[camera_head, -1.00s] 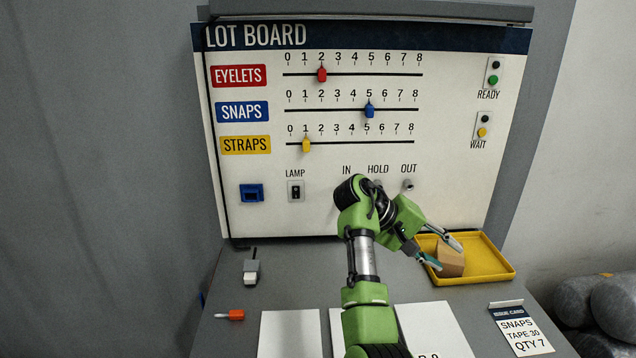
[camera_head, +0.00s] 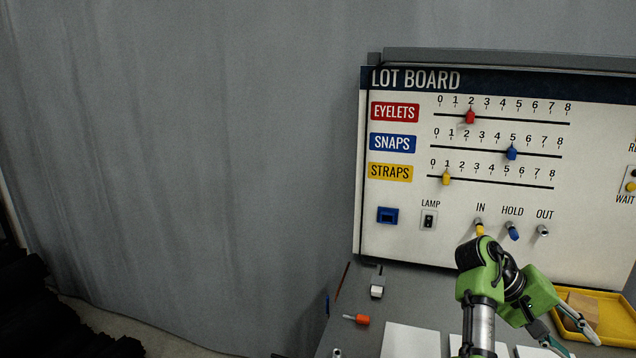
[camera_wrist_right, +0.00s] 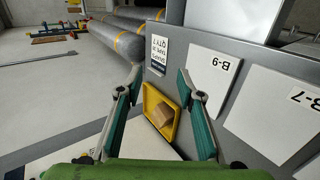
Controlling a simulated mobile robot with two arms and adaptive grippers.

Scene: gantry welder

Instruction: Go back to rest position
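My right gripper (camera_head: 581,347) is at the lower right of the head view, just in front of the yellow tray (camera_head: 624,343). Its two fingers are spread and nothing is between them. In the right wrist view the open gripper (camera_wrist_right: 158,75) has the tan block (camera_wrist_right: 161,115) beyond its fingers, lying in the yellow tray (camera_wrist_right: 149,94). The tan block also shows in the head view (camera_head: 584,303), partly behind my right gripper. My left gripper is in neither view.
The lot board (camera_head: 400,215) stands behind the bench, with sliders and several pegs. An orange-handled tool (camera_head: 358,319) and a small grey-white item (camera_head: 377,288) lie at the bench's left. White cards (camera_head: 410,342) lie in front. A grey curtain (camera_head: 180,150) fills the left.

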